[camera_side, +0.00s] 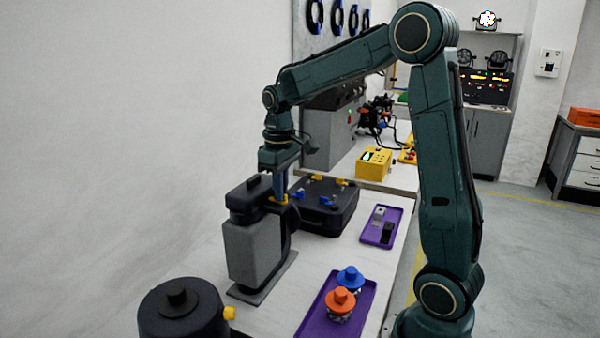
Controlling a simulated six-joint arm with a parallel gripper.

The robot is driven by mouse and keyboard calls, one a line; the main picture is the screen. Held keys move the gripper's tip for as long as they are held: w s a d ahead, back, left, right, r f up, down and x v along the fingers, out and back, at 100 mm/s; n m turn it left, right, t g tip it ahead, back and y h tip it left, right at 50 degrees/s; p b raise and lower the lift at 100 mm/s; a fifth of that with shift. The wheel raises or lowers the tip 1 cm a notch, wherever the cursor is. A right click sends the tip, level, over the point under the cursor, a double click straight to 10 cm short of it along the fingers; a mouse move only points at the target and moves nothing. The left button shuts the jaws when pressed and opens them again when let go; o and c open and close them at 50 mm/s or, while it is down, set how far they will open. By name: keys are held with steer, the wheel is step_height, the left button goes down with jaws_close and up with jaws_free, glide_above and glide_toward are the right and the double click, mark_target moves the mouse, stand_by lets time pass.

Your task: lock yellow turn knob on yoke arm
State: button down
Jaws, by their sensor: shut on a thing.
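My gripper (279,187) points straight down behind the top of a grey and black upright unit (254,250). Its fingers are shut on a small yellow knob (279,199), of which only a little shows at the fingertips. The knob sits high on the unit's right side, by a dark rounded part (291,217). The yoke arm cannot be told apart clearly from the dark parts there. Another yellow knob (229,313) sticks out from the side of a round black body (180,308) at the front left.
A black case (325,212) with blue and yellow pieces on top stands close behind the unit. A purple tray (312,316) holds a blue-topped and an orange-topped piece. A smaller purple tray (372,236) lies at the right. A yellow box (373,163) stands further back.

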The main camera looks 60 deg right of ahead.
stand_by(0.4)
steer(key=c, duration=1.5)
jaws_free()
steer(key=shift+c, duration=0.2)
step_height(320, 180, up, 14)
steer(key=shift+f, duration=0.1)
